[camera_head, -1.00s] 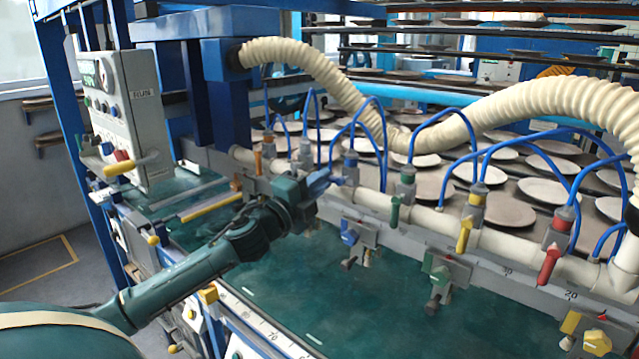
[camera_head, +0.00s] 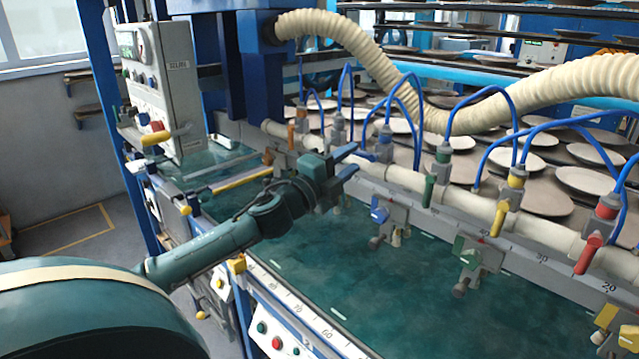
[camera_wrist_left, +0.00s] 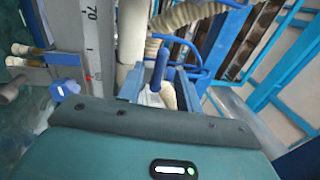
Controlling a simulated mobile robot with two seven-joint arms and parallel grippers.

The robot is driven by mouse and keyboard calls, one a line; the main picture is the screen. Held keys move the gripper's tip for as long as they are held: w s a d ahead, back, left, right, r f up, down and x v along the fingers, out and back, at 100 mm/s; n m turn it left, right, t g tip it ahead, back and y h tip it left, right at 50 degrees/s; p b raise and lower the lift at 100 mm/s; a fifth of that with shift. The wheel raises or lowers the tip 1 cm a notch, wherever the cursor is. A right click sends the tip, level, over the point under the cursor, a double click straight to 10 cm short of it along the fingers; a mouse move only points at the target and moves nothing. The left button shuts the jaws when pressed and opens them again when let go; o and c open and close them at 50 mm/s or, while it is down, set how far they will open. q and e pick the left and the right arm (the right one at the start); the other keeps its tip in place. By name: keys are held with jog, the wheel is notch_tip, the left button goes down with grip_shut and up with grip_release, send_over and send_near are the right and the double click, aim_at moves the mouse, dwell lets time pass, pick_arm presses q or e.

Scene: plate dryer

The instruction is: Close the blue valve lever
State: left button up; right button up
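The blue valve (camera_head: 384,140) sits on the pale pipe, between a grey valve and the green one. Its blue lever (camera_head: 367,156) lies close to my left gripper's fingertips. My left gripper (camera_head: 350,160) reaches in from the left, its two fingers spread apart and pointing at the valve. In the left wrist view the blue lever (camera_wrist_left: 160,66) stands upright in the gap between the fingers (camera_wrist_left: 163,88). Contact between fingers and lever cannot be made out. My right gripper is not in view.
Green (camera_head: 429,188), yellow (camera_head: 501,212) and red (camera_head: 588,252) levers line the pipe to the right; an orange one (camera_head: 291,134) is left. A small blue-handled fitting (camera_head: 379,210) sticks out below the rail. A control box (camera_head: 160,85) stands left. The green surface in front is clear.

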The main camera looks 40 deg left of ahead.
pick_arm(q)
jog(key=d+b+v, duration=0.1)
jog(key=b+v, duration=0.1)
jog(key=v, duration=0.9)
jog(key=shift+s+a, duration=0.3)
jog(key=shift+a, duration=0.15)
jog(key=s+d+f+n+g+y, duration=0.1)
jog(key=s+d+f+n+g, duration=0.15)
jog(key=f, duration=0.55)
jog(key=s+d+f+n+g, duration=0.1)
jog(key=f+n, duration=0.3)
jog(key=f, duration=0.3)
jog(key=s+d+f+n+g+y, duration=0.1)
jog(key=d+f+n+g, duration=0.15)
jog(key=f, duration=0.55)
jog(key=s+d+f+n+g+h, duration=0.1)
jog(key=s+d+f+n, duration=0.2)
jog(key=d+f, duration=0.3)
jog(key=s+d+f+n+g+h, duration=0.2)
jog(key=s+d+f+n, duration=0.2)
jog(key=d, duration=0.9)
notch_tip(320, 180, down, 4)
jog(key=s, duration=0.2)
jog(key=shift+s+r+g+h, duration=0.25)
jog(key=shift+s+g+h, duration=0.05)
